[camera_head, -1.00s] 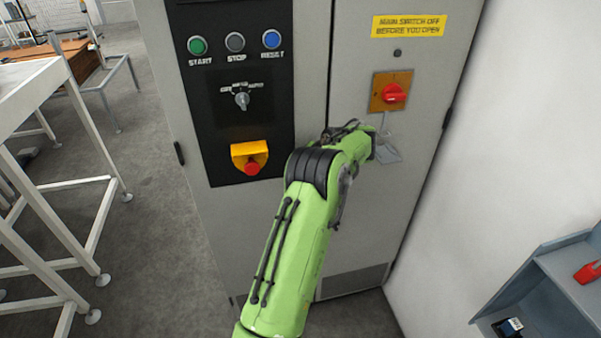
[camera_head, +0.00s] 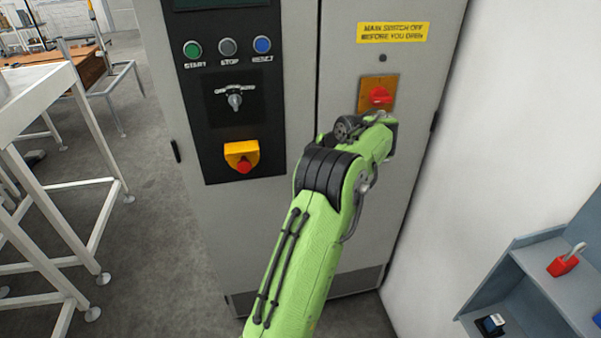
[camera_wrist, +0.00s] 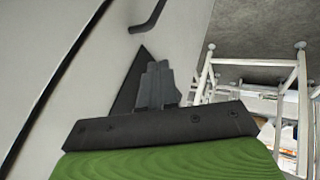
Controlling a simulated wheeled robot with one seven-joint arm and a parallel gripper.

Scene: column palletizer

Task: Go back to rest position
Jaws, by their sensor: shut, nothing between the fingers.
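My gripper (camera_wrist: 158,85) shows in the wrist view with its dark fingers together and nothing between them. Behind the fingers are a pale grey panel and a dark handle-like bar (camera_wrist: 148,17). In the head view my green arm reaches up in front of the grey control cabinet (camera_head: 410,165), and its wrist end is just below the red main switch (camera_head: 379,95). The fingers are hidden in the head view.
The cabinet carries START, STOP and RESET buttons (camera_head: 228,46), a selector knob (camera_head: 235,101) and an emergency stop (camera_head: 243,165). White frames (camera_head: 75,205) stand at left. A blue-grey shelf (camera_head: 535,285) at lower right holds a red padlock (camera_head: 563,265).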

